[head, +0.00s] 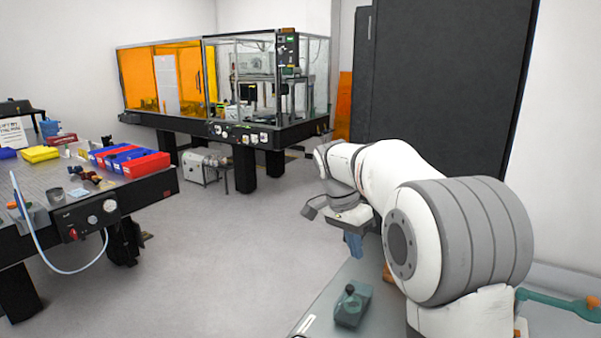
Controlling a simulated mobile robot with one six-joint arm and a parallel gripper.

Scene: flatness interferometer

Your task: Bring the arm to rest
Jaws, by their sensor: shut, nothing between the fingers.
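My white and grey arm reaches from the lower right toward the middle of the head view, bent over at the wrist. My gripper (353,244) hangs below the wrist, pointing down, partly hidden behind the arm. It looks shut and empty, small in the picture. It is beyond the far side of the grey deck in front of me. No held thing shows.
A small green device (352,305) sits on the grey deck (315,290). An optical table (150,188) with red and blue bins (130,158) stands left. An enclosed bench (265,132) stands behind. A dark cabinet (440,80) rises behind the arm. The middle floor is clear.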

